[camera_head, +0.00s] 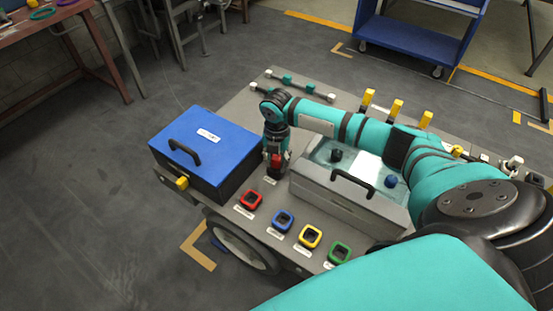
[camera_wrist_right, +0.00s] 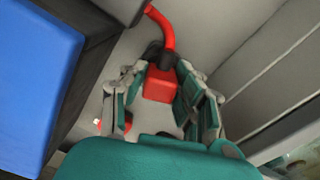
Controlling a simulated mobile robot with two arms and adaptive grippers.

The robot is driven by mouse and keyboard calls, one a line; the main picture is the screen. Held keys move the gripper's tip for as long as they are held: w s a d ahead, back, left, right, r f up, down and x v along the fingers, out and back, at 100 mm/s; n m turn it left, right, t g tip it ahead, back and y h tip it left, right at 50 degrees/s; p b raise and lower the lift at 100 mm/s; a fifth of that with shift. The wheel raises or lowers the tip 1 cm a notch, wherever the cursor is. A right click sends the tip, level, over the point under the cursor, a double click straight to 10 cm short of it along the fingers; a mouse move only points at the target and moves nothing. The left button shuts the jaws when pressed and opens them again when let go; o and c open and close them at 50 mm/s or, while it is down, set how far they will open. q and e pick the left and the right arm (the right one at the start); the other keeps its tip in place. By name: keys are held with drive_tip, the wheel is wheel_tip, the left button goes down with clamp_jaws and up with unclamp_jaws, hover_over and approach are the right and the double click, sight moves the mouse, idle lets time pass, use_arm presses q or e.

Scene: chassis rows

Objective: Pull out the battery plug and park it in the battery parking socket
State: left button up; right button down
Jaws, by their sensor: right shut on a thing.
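My right gripper (camera_head: 275,170) reaches down between the blue-lidded box and the grey box. It is shut on a red plug (camera_head: 276,160). In the right wrist view the red plug (camera_wrist_right: 160,84) sits between the fingers (camera_wrist_right: 158,100), with a red cable (camera_wrist_right: 164,30) leading off from it. I cannot tell whether the plug touches a socket. A row of square sockets lies along the near edge of the grey chassis: red (camera_head: 251,200), blue (camera_head: 283,221), yellow (camera_head: 311,236) and green (camera_head: 340,253). Their labels are too small to read. My left gripper is not in view.
The blue-lidded box (camera_head: 203,146) stands close left of the gripper. The grey box (camera_head: 340,204) with a handle and clear top stands close right. Yellow upright pieces (camera_head: 396,107) stand behind my arm. The chassis top near the red socket is clear.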

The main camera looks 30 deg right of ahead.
drive_tip(key=c, duration=0.9)
unclamp_jaws()
wheel_tip(320, 180, up, 12)
drive_tip(key=shift+f, duration=0.1)
drive_tip(key=shift+s, duration=0.1)
